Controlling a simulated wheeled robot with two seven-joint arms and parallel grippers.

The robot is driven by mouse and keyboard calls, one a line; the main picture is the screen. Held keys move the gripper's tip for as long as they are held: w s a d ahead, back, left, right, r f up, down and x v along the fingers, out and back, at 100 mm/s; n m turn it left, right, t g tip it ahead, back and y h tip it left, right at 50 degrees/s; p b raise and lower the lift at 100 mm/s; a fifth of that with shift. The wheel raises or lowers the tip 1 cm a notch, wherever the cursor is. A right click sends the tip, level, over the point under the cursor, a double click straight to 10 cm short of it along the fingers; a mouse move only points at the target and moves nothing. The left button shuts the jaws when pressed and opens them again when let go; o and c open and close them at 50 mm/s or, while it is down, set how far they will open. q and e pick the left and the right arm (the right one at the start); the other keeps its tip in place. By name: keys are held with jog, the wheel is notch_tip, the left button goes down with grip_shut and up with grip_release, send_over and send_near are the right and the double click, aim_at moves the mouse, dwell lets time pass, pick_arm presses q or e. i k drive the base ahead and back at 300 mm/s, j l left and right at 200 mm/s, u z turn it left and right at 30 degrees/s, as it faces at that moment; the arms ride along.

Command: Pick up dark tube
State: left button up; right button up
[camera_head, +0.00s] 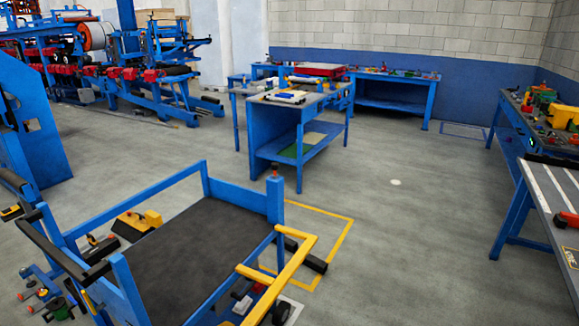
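Several long dark pieces are in view, and I cannot tell which one is the dark tube. A dark bar (304,256) lies low beside the right side of the blue cart, by the yellow floor outline. A long black bar (50,249) slants along the cart's left end. Another dark bar (552,161) lies at the far edge of the right table. Neither of my grippers shows in the head view.
The blue cart (240,190) with a dark flat top fills the lower left. Yellow-and-black tools (137,224) lie at its left side. A blue workbench (275,130) stands mid-room. Blue machinery is at the back left. The grey floor (400,240) between cart and right tables is clear.

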aim_at(320, 265)
jog(key=i+l+z, duration=0.35)
jog(key=i, duration=0.15)
jog(key=i+l+z, duration=0.2)
jog(key=i+z, duration=0.15)
jog(key=i, duration=0.2)
jog(key=i+z, duration=0.3)
jog(key=i, duration=0.25)
jog(key=i+l+u, duration=0.1)
jog(key=i+u, duration=0.35)
jog(key=i+l+u, duration=1.5)
jog(key=l+u, duration=0.35)
jog(key=l, duration=0.2)
